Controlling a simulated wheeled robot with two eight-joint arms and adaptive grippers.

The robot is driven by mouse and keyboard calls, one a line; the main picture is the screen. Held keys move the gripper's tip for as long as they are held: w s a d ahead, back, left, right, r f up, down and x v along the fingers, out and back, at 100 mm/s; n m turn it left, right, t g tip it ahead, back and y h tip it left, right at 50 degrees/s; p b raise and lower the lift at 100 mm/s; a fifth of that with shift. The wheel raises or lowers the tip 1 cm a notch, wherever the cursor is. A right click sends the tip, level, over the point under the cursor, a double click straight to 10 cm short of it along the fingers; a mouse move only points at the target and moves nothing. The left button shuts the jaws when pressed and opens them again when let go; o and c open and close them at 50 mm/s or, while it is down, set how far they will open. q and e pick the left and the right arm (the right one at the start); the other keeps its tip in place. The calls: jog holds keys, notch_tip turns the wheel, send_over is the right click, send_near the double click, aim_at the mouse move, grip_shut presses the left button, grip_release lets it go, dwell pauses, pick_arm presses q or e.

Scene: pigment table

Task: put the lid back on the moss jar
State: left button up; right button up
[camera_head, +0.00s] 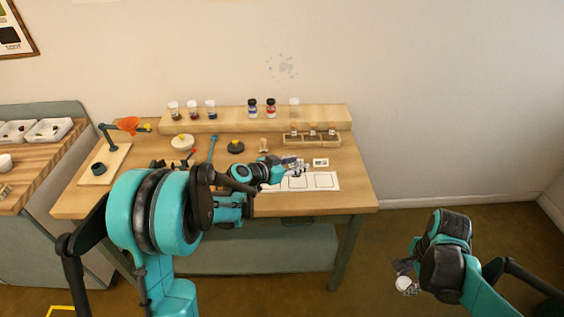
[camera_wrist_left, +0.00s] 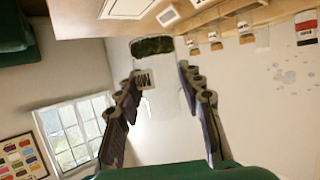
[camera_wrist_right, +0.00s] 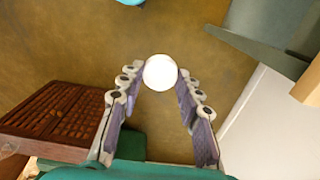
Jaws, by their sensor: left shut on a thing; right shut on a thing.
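The moss jar (camera_wrist_left: 162,95) is a clear jar with dark green moss at one end and a printed label. In the left wrist view it stands between the fingers of my left gripper (camera_wrist_left: 160,105), which is shut on it. In the head view my left gripper (camera_head: 288,169) is over the right part of the table, and the arm and fingers partly hide the jar. The lid (camera_wrist_right: 160,72) is round and white, held at the fingertips of my right gripper (camera_wrist_right: 160,85), which is shut on it. The lid also shows in the head view (camera_head: 404,284), off the table at the lower right, far from the jar.
A wooden shelf (camera_head: 225,124) with several small jars runs along the table's back. A rack of corked vials (camera_head: 312,139) stands before it. A marked white sheet (camera_head: 325,182) lies near the left gripper. Floor is open around my right gripper.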

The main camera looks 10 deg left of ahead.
jog(key=shift+r+p, duration=0.35)
jog(key=shift+r, duration=0.2)
pick_arm(q)
jog(key=d+r, duration=0.1)
jog(key=s+d+r, duration=0.1)
jog(key=d, duration=0.1)
jog(key=shift+o, duration=1.1)
grip_shut()
